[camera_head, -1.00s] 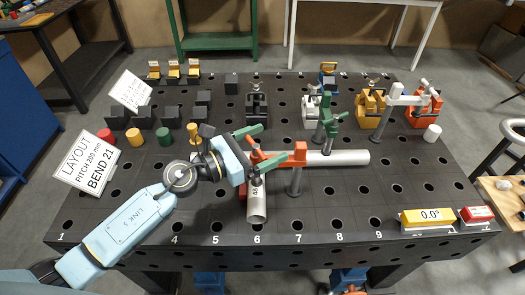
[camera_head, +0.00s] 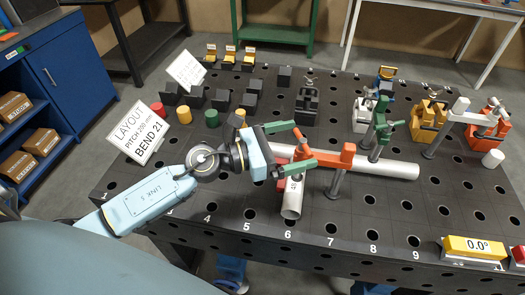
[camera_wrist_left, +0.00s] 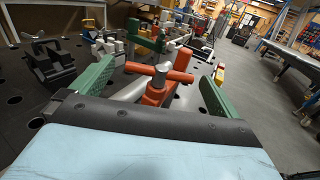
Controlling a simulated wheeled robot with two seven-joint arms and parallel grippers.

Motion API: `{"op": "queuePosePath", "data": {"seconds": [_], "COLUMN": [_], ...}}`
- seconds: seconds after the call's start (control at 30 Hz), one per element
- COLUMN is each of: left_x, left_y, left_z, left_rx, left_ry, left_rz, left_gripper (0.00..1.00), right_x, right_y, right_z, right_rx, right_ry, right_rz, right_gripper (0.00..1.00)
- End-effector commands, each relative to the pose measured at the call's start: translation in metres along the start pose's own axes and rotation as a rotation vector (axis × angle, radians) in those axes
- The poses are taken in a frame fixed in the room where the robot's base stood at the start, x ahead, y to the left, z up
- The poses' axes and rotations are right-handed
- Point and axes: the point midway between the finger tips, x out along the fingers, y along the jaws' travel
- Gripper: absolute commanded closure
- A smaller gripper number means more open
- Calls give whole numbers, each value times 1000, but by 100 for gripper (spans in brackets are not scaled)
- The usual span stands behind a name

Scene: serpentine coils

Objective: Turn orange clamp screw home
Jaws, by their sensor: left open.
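The orange clamp (camera_head: 347,153) stands on the perforated table, its arm reaching left over a grey pipe (camera_head: 292,197). In the left wrist view the orange clamp screw (camera_wrist_left: 160,76) shows its crossbar handle and a pale rod end. My left gripper (camera_head: 306,143) has green fingers spread wide, one on each side of the screw handle. In the left wrist view the fingers stand apart with clear gaps to the handle, and nothing is gripped. The screw's lower end is partly hidden by the near finger in the head view. My right gripper is not in view.
A green clamp (camera_head: 379,125) stands close behind on the long pipe (camera_head: 398,168). Black, white and yellow fixtures stand along the back. A layout sign (camera_head: 139,132) and coloured cylinders are at left. A yellow angle gauge (camera_head: 474,247) lies front right.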

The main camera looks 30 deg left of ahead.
Motion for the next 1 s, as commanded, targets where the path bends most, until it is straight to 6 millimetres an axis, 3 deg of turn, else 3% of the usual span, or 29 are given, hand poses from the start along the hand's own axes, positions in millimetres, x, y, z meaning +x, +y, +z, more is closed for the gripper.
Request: {"op": "queuePosePath", "data": {"seconds": [0.2, 0.4, 0.6, 1.0], "left_x": [-49, -77, -90, -92], "left_y": [-1, -1, -1, 0], "left_z": [-5, -3, -1, 0], "left_rx": [0, -1, 0, 1], "left_ry": [5, 3, 2, 0], "left_rz": [0, 0, -2, -2], "left_gripper": [0, 0, 0, 0], "right_x": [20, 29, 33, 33], "right_y": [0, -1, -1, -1], "right_z": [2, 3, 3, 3], "right_rx": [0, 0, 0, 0], "right_ry": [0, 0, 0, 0], "right_rz": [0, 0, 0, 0], "right_gripper": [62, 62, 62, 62]}}
